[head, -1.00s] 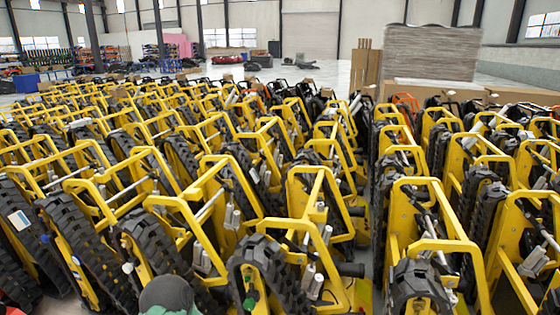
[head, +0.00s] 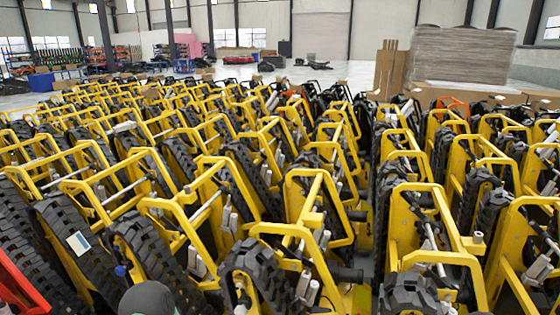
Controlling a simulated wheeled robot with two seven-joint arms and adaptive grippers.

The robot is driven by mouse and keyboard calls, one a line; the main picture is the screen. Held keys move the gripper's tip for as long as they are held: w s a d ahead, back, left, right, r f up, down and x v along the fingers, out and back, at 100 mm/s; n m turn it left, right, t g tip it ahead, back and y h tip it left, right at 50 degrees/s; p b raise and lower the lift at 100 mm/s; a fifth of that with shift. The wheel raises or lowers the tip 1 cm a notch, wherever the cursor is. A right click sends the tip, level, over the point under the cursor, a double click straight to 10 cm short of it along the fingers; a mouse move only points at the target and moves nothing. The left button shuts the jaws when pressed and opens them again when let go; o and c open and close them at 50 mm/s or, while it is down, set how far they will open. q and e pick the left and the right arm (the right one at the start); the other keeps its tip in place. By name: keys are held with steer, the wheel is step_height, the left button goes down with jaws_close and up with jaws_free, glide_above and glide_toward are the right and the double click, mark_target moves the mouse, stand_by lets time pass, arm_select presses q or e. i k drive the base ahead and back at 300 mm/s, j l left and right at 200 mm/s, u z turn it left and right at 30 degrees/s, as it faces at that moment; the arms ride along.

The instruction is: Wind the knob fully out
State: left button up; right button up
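Many yellow-framed tracked carriers (head: 300,232) with black rubber tracks stand upright, packed in rows. A small blue part (head: 121,270) shows on a near carrier at the lower left. I cannot tell whether it is a knob. A dark grey rounded thing (head: 147,300) is cut off by the bottom edge, and I cannot tell what it is. No knob can be made out for certain. Neither of my grippers is in view.
A wrapped stack (head: 465,54) stands at the back right above cardboard boxes (head: 450,96). A red frame (head: 22,286) enters at the lower left. A narrow gap (head: 366,225) runs between carrier rows. Open floor lies beyond the carriers at the back.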

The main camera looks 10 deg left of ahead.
mark_target(120, 271)
steer(key=i+j, duration=0.2)
steer(key=j, duration=0.2)
steer(key=i+j, duration=0.2)
steer(key=j, duration=0.25)
steer(key=i+j+u, duration=0.1)
steer(key=j, duration=0.3)
steer(key=i+j, duration=0.55)
steer(key=j, duration=0.3)
steer(key=i+j, duration=0.2)
steer(key=j, duration=0.2)
steer(key=k+u, duration=0.15)
steer(key=u, duration=0.9)
steer(key=j+z, duration=0.3)
steer(key=j, duration=0.2)
steer(key=j+z, duration=0.3)
steer(key=j, duration=0.15)
steer(key=k+j+z, duration=0.25)
steer(key=j, duration=0.2)
steer(key=i+j, duration=0.05)
